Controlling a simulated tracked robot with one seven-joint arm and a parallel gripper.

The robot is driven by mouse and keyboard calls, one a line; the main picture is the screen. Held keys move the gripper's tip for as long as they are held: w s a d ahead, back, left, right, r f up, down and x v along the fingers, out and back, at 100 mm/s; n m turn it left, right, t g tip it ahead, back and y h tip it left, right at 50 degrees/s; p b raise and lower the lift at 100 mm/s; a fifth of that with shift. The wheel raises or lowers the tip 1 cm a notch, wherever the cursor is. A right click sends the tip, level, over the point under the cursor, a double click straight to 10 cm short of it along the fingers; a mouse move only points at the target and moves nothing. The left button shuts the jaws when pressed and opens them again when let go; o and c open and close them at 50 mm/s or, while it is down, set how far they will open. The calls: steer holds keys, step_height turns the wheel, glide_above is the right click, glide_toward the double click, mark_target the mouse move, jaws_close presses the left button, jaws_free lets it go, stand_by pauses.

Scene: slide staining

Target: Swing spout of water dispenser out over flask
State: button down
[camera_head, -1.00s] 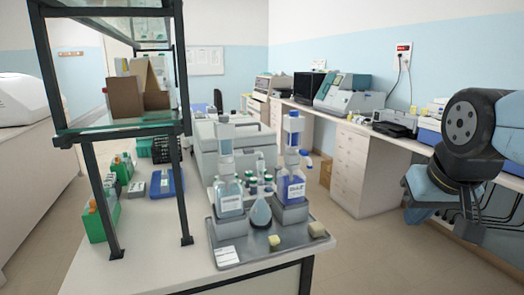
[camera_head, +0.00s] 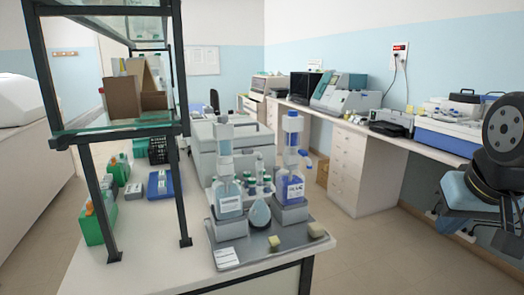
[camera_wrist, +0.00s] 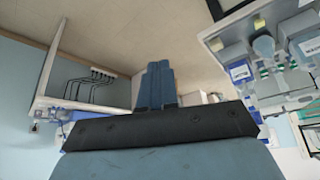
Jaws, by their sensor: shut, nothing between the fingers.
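Two bottle-top dispensers stand on a grey tray (camera_head: 262,258) at the bench's front corner. The left dispenser (camera_head: 227,192) holds pale, nearly clear liquid; its spout is hard to make out. The right dispenser (camera_head: 293,187) holds blue-violet liquid and has a small blue spout tip (camera_head: 309,153) pointing right. I cannot read which label says water. The flask (camera_head: 259,213), drop-shaped and pale, stands between them at the front. In the wrist view my gripper (camera_wrist: 158,70) is shut and empty, well away from the tray, which shows at upper right.
A dark-framed glass shelf (camera_head: 120,130) rises at the left of the bench. A side counter (camera_head: 375,140) with instruments runs along the right wall. Open floor lies between bench and counter.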

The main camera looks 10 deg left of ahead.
steer(key=w+a+r+n+y, duration=0.2)
steer(key=w+a+r+n, duration=0.1)
steer(key=w+a+n, duration=0.4)
steer(key=w+a+r+n+y, duration=0.1)
steer(key=w+a+r+n, duration=0.25)
steer(key=w+a, duration=0.35)
steer(key=n+g+y, duration=0.2)
steer(key=n+y, duration=0.1)
steer(key=n, duration=0.7)
glide_toward(247, 155)
steer(key=s+f, duration=0.4)
steer(key=f, duration=0.1)
steer(key=w+a, duration=0.2)
steer(key=w, duration=0.1)
steer(key=shift+w, duration=0.15)
